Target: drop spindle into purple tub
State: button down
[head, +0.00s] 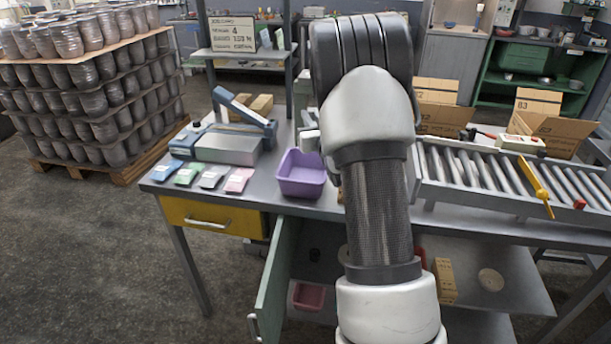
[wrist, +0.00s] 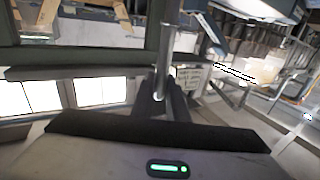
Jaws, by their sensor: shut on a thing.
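The purple tub (head: 301,188) stands on the grey workbench, just left of my arm in the head view. Its visible inside looks empty. My gripper (wrist: 164,98) shows in the wrist view, with its dark fingers shut on a thin shiny metal rod, which looks like the spindle (wrist: 168,50). The rod extends up the picture from between the fingers. In the head view my arm covers the gripper and spindle. The tub is not recognisable in the wrist view.
Coloured packets (head: 187,174) and a blue-grey device (head: 230,148) lie left of the tub. A roller conveyor (head: 500,178) runs at the right. Below the bench, a green cabinet door (head: 273,285) hangs open. Stacked jars (head: 90,95) stand far left.

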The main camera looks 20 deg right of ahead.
notch_tip(320, 180, down, 5)
jog(key=shift+r+b, duration=0.1)
jog(key=shift+b, duration=0.7)
jog(key=c, duration=1.7)
grip_release()
jog(key=shift+o, duration=0.2)
jog(key=shift+s, duration=0.1)
jog(key=s+a+b, duration=0.1)
jog(key=s+a, duration=0.1)
jog(key=s, duration=1.5)
jog(key=shift+b, duration=0.3)
jog(key=shift+a, duration=0.1)
